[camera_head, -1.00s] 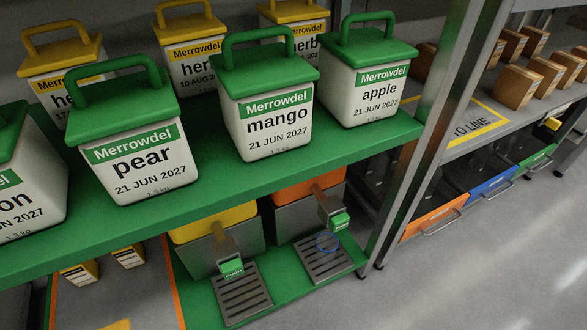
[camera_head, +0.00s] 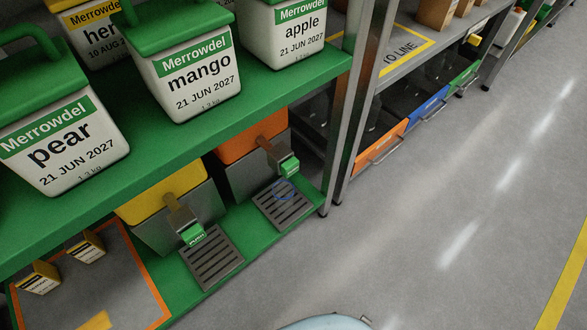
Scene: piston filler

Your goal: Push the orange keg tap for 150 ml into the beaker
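The orange keg (camera_head: 252,138) stands on the lower green shelf, with an orange top and a grey body. Its tap (camera_head: 289,166) has a green push face and sticks out over a slotted drip tray. A blue ring (camera_head: 284,189), which looks like the rim of a clear beaker, shows over that tray just below the tap; the rest of the beaker and any fill level cannot be made out. Neither of my grippers is in view.
A yellow keg (camera_head: 165,195) with a green PUSH tap stands left of the orange one. Labelled tubs, such as mango (camera_head: 195,75), fill the green shelf (camera_head: 215,120) above. A metal post (camera_head: 350,110) stands right of the kegs. The grey floor (camera_head: 430,220) is clear.

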